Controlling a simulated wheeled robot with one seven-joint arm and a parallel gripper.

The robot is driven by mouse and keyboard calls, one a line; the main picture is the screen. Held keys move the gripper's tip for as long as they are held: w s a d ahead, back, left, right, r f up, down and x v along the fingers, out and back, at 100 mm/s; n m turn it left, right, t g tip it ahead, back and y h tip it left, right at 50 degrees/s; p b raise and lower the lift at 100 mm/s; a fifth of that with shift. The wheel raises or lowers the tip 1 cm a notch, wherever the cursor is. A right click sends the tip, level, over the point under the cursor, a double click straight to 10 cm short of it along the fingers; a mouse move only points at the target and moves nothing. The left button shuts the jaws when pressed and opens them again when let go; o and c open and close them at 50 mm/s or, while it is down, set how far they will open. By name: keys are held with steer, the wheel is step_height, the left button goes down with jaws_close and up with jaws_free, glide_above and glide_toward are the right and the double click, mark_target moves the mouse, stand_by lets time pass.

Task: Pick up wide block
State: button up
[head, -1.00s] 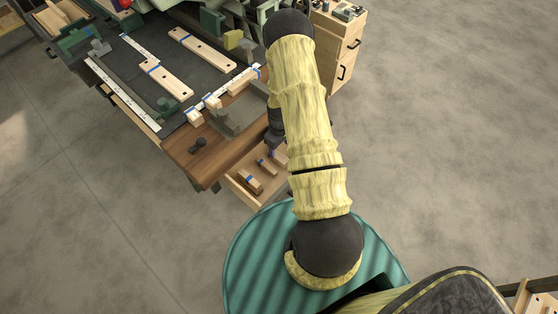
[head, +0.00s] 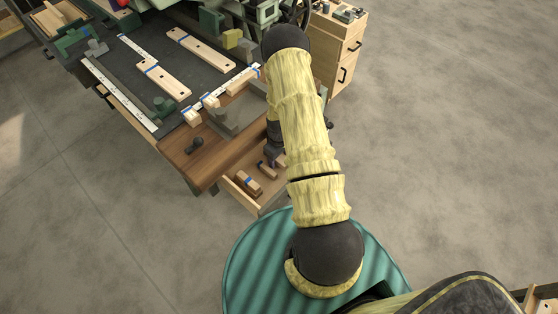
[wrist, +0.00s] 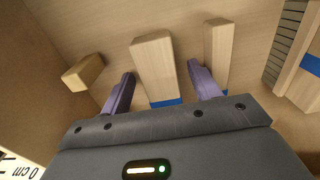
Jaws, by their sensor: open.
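A wide pale wood block (wrist: 153,58) with a blue band at its near end lies on the drawer floor in the wrist view. My gripper (wrist: 160,88) is open, with one purple finger on each side of this block's near end. I cannot tell whether the fingers touch it. A narrower block (wrist: 217,45) with a blue band lies just beyond the right finger. In the head view my gripper (head: 277,158) is low at the drawer, largely hidden by my arm.
The open drawer (head: 238,194) holds another block (head: 248,182). In the wrist view a small block (wrist: 84,72) lies left and a ridged piece (wrist: 287,45) right, near the drawer walls. The bench (head: 185,160) with several wooden strips stands above the drawer.

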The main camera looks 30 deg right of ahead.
stand_by(0.4)
steer(key=c, duration=1.1)
steer(key=shift+r, duration=0.15)
step_height(320, 180, up, 28)
steer(key=shift+f+b, duration=0.1)
steer(key=shift+b, duration=0.3)
steer(key=a+r+m+p, duration=0.1)
steer(key=a+p, duration=0.3)
steer(key=p, duration=0.3)
steer(key=a+r+m+p, duration=0.1)
steer(key=a+p, duration=0.3)
steer(key=p, duration=0.4)
steer(key=w+a+r+m+p, duration=0.1)
steer(key=a+m+p, duration=0.1)
steer(key=a+p, duration=0.3)
steer(key=shift+a+p, duration=0.1)
steer(key=shift+p, duration=1.15)
